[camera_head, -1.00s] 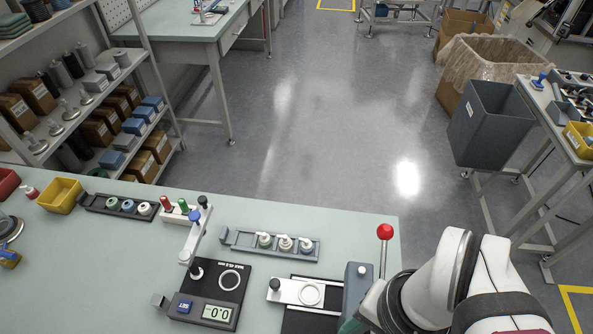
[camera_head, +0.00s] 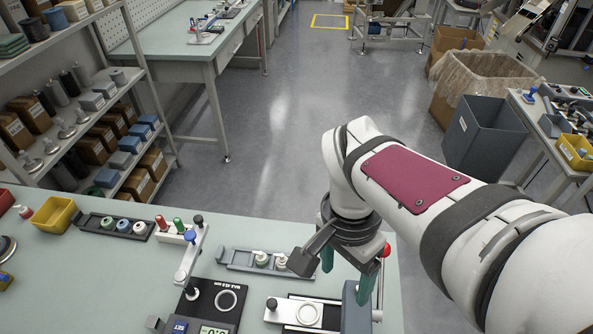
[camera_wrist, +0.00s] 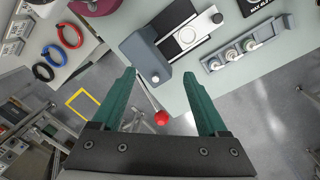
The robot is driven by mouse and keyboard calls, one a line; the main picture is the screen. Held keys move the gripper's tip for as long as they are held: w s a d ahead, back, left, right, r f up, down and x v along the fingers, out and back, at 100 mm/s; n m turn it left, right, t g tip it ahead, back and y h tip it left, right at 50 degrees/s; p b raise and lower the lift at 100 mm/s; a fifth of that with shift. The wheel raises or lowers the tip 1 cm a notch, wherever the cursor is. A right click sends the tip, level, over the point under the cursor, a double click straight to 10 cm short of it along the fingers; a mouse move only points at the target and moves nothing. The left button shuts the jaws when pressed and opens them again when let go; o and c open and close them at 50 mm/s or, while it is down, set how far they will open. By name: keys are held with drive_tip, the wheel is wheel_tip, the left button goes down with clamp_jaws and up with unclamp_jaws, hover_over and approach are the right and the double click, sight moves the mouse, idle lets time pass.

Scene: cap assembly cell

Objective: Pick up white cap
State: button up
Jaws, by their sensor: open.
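A white cap (camera_head: 139,227) sits at the right end of a dark tray (camera_head: 86,217) on the table's left side, in the head view. A blue cap (camera_head: 124,225) and a green cap (camera_head: 107,222) sit beside it in the same tray. My gripper (camera_head: 346,274) is open and empty, with green fingers pointing down over the table's right end, well to the right of the white cap. In the wrist view my gripper (camera_wrist: 160,76) shows its fingers wide apart. I cannot make out the white cap there.
A grey lever press (camera_wrist: 150,60) with a red knob (camera_wrist: 161,118) stands close to my gripper. A grey tray (camera_head: 240,259) with pale-topped parts lies left of my gripper. A gauge (camera_head: 212,308), upright post (camera_head: 198,240) and yellow bin (camera_head: 56,215) stand farther left.

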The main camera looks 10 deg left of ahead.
drive_tip(key=w+a+f+m+h, duration=0.1)
drive_tip(key=w+a+f+h, duration=0.1)
drive_tip(key=w+a, duration=0.4)
drive_tip(key=m+t+h, duration=0.1)
drive_tip(key=m+t, duration=0.2)
approach(280, 255)
drive_tip(key=x, duration=1.1)
drive_tip(key=c, duration=0.9)
